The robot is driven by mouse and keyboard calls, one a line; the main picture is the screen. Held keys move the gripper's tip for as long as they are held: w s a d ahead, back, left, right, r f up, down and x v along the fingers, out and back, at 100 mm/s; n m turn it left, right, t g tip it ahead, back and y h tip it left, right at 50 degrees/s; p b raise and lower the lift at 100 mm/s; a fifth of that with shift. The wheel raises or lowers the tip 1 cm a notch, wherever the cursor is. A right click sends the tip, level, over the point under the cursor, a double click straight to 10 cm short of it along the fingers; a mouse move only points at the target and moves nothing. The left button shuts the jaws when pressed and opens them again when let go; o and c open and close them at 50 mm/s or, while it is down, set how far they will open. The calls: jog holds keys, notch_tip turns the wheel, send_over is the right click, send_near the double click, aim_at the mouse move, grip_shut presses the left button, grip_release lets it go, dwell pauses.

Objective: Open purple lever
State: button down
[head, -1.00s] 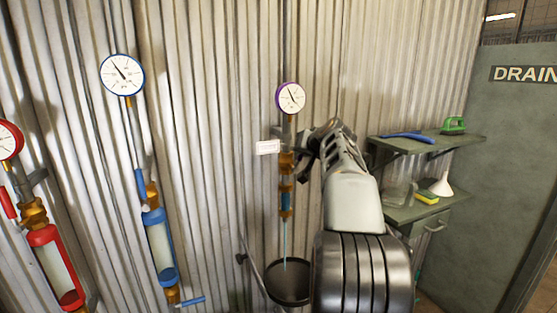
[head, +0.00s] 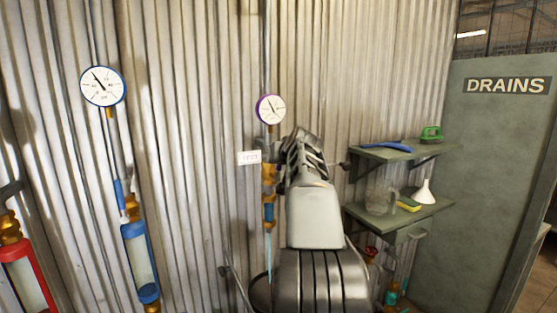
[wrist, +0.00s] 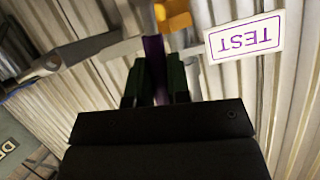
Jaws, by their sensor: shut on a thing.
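The purple lever (wrist: 154,50) shows in the wrist view as a narrow purple bar between the two dark fingers of my gripper (wrist: 158,82), which is shut on it. A brass fitting (wrist: 176,14) sits just beyond it. In the head view my arm hides the lever and the fingertips. The purple-rimmed gauge (head: 271,109) stands above the brass valve (head: 268,175) on the same pipe. A thin pale blue stream (head: 268,246) runs below that valve toward a dark round vessel (head: 260,292), partly hidden by my arm. The TEST tag (wrist: 245,38) is beside the fitting.
A blue-rimmed gauge (head: 102,86) and blue sight tube (head: 141,262) are on the left, with a red tube (head: 28,285) further left. Green shelves (head: 400,152) with several items stand right of my arm, before the DRAINS panel (head: 490,180). Corrugated wall lies behind.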

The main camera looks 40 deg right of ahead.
jog(key=c, duration=1.3)
grip_release()
jog(key=shift+w+r, duration=0.2)
jog(key=shift+o, duration=1.1)
jog(key=shift+f, duration=0.1)
jog(key=b+v, duration=0.2)
jog(key=v, duration=1.2)
jog(key=shift+f, duration=0.1)
